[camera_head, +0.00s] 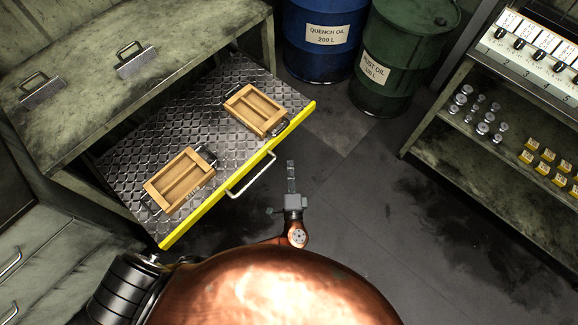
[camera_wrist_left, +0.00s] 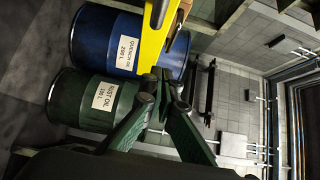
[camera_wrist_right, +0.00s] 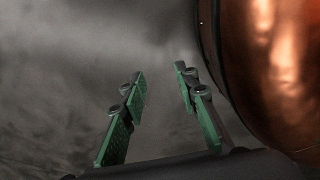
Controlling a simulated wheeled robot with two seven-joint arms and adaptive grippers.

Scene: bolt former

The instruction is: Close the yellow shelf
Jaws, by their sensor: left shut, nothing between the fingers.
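The yellow shelf (camera_head: 215,125) is a pulled-out metal tread-plate sheet with a yellow front edge and a pale bar handle (camera_head: 251,175). It sticks out from under the grey-green bench. My left gripper (camera_head: 291,165) is shut and empty, just right of the handle and apart from it in the head view. In the left wrist view my left gripper (camera_wrist_left: 161,76) has its fingertips together, close below the yellow edge (camera_wrist_left: 153,45); contact cannot be told. My right gripper (camera_wrist_right: 160,85) is open and empty in the right wrist view, beside my copper body.
Two wooden trays (camera_head: 255,92) (camera_head: 163,203) lie on the shelf. A blue drum (camera_head: 322,60) and a green drum (camera_head: 397,75) stand behind, near its right corner. A rack (camera_head: 470,70) with bolts and yellow blocks stands at right. The floor between is clear.

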